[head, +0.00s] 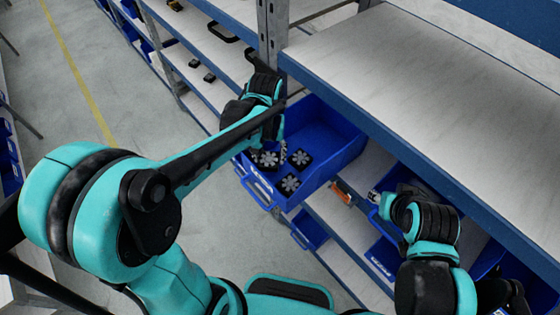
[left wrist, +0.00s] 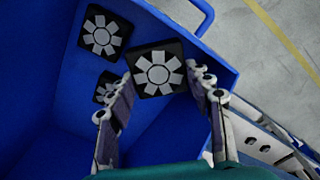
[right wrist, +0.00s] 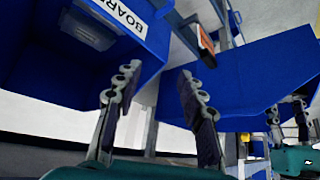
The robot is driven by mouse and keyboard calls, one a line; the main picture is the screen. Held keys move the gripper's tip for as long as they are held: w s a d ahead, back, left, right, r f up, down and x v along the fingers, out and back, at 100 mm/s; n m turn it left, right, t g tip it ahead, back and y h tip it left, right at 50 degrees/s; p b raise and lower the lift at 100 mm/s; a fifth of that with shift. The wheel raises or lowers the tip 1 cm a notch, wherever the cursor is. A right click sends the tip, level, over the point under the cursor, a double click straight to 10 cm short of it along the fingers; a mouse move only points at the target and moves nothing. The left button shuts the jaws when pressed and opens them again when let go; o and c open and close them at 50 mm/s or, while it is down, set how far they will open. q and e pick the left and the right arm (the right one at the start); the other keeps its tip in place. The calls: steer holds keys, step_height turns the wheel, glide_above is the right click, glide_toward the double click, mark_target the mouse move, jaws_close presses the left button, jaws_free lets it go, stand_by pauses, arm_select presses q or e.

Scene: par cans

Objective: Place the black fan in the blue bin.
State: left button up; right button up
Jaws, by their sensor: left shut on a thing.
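A black fan with a grey rotor (left wrist: 158,72) sits between the fingertips of my left gripper (left wrist: 165,88), which is shut on it. In the head view this fan (head: 268,160) is within the blue bin (head: 325,135), near its left wall. I cannot tell whether it touches the bin's bottom. Two similar black fans lie in the bin, one near the front (head: 290,183) and one farther back (head: 300,158). A finger partly covers the farther one in the left wrist view (left wrist: 103,90). My right gripper (right wrist: 155,85) is open and empty, near lower blue bins.
The bin is pulled out from a shelf rack with a blue-edged upper shelf (head: 430,70). A metal post (head: 272,30) stands just behind my left gripper. A labelled blue bin (right wrist: 110,50) and another blue bin (right wrist: 255,75) flank my right gripper. Floor is clear at left.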

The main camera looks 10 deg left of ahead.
mark_target(270, 165)
arm_select(q)
steer(key=shift+f, duration=0.9)
steer(key=shift+w+f+b, duration=0.1)
steer(key=shift+f+b, duration=0.4)
steer(key=shift+f, duration=1.2)
steer(key=shift+f, duration=0.1)
steer(key=o, duration=1.1)
